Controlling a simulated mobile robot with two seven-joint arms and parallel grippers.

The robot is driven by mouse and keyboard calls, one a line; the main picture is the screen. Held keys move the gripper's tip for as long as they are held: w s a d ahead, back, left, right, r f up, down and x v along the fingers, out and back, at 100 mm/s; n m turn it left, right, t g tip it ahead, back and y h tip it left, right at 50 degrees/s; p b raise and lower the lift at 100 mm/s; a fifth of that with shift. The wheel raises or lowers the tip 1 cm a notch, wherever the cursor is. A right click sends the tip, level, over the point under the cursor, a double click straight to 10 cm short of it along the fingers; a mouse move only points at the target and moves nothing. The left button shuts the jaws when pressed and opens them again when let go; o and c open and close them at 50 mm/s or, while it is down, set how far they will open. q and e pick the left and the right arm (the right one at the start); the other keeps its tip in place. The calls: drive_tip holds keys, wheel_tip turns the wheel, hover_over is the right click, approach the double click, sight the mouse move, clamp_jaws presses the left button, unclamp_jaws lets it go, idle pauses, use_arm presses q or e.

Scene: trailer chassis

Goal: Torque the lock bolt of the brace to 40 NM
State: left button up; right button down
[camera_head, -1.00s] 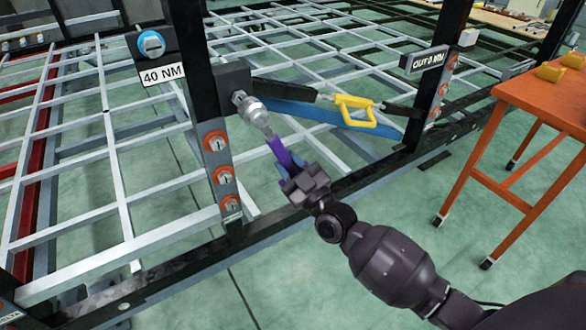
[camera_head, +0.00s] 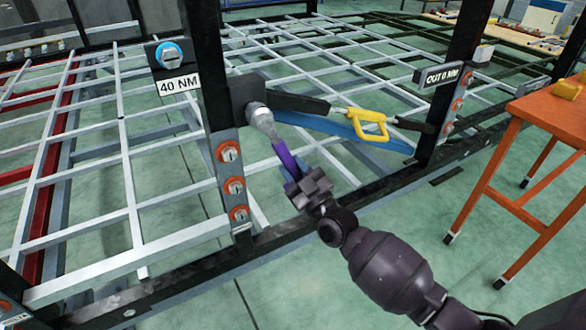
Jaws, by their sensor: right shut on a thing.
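A purple-handled tool (camera_head: 284,155) with a silver head (camera_head: 260,116) is in my right gripper (camera_head: 302,180), which is shut on the handle's lower end. The silver head is against the dark block (camera_head: 244,91) on the black upright post and covers the bolt there; I cannot tell how far it is seated. A sign reading 40 NM (camera_head: 179,86) and a blue knob (camera_head: 169,53) are left of the post. A blue brace (camera_head: 330,128) with a dark rod and yellow handle (camera_head: 366,123) runs right from the block. My left gripper is not in view.
Several orange-red dials (camera_head: 234,186) line the post below the block. A second post with a CUT 0 MM sign (camera_head: 442,75) stands to the right. An orange table (camera_head: 548,112) stands at right. Green floor (camera_head: 330,285) is open in front of the frame.

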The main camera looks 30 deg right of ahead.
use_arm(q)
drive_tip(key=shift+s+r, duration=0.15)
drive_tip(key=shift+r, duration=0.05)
use_arm(e)
drive_tip(key=shift+r, duration=0.2)
use_arm(q)
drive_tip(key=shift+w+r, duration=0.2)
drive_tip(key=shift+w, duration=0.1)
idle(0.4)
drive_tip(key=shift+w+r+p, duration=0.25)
drive_tip(key=shift+p, duration=0.05)
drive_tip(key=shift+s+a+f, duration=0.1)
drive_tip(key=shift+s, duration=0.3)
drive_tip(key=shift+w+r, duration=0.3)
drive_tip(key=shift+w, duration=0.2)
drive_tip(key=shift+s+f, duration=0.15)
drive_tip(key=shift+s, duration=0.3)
use_arm(e)
drive_tip(key=shift+w, duration=0.3)
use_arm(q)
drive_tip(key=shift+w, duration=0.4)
use_arm(e)
drive_tip(key=shift+w, duration=0.45)
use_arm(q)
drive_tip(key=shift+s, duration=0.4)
